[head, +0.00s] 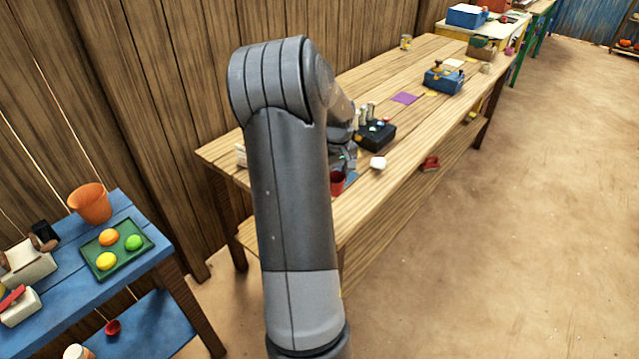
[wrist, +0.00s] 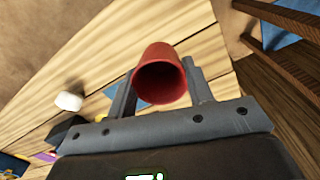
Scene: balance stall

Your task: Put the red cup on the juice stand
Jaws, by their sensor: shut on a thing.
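The red cup (wrist: 160,82) is between the two fingers of my gripper (wrist: 160,90) in the wrist view, its open mouth facing the camera. My gripper is shut on it. In the head view the cup (head: 337,184) shows beside my arm, over the near end of the long wooden table (head: 375,198); I cannot tell whether it touches the tabletop. My arm hides most of the gripper there. A blue table (head: 150,258) at the lower left, with fruit and a bucket, may be the juice stand; no label shows.
On the blue table are an orange bucket (head: 90,203), a green fruit tray (head: 94,247) and white devices. A white rounded object (head: 378,163) and a black box (head: 375,135) lie near the cup. Open dirt floor (head: 500,230) is at right.

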